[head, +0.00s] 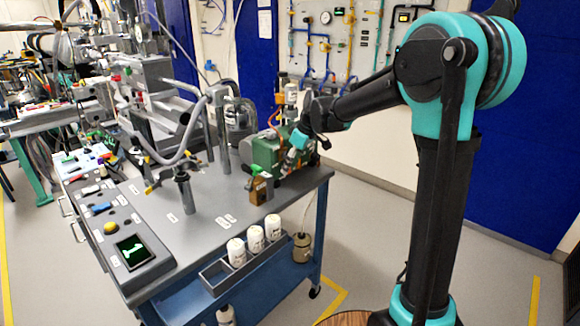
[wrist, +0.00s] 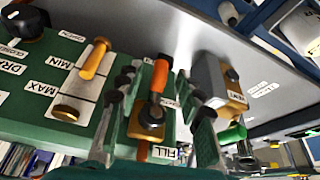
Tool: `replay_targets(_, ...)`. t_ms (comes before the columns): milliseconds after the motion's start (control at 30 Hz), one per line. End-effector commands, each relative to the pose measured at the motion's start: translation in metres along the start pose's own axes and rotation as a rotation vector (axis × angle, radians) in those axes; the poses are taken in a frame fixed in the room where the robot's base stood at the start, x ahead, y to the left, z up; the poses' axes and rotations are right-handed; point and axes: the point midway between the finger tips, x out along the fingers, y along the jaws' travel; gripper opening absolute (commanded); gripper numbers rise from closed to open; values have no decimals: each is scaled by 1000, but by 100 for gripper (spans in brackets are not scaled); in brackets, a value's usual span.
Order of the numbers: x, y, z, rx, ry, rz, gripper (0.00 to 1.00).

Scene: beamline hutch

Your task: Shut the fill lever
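The fill lever (wrist: 160,76) is an orange handle on a brass pivot (wrist: 148,120) in the wrist view. It stands on a green panel (wrist: 50,88), with a FILL label beside the pivot and another label near its far end. My gripper (wrist: 155,84) is open, with one dark finger on each side of the lever. Gaps show between the fingers and the handle, so it is not gripped. In the head view my gripper (head: 298,142) is at the green unit (head: 265,152) on the cart's far right corner. The lever is too small to make out there.
A yellow handle (wrist: 95,60) by MIN and MAX labels and a black knob (wrist: 22,22) are left of the lever. A grey and brass block (wrist: 220,85) labelled VENT, with a green handle (wrist: 232,134), is close on the right. White bottles (head: 236,252) stand along the cart's front edge.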

Motion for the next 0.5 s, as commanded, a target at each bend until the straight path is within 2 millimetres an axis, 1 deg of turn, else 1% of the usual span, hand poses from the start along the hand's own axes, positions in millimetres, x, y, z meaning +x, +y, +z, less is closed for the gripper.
replay_targets(133, 6, 0, 0, 0, 0, 0, 37)
replay_targets(367, 7, 0, 0, 0, 0, 0, 37)
replay_targets(400, 7, 0, 0, 0, 0, 0, 34)
replay_targets(500, 7, 0, 0, 0, 0, 0, 22)
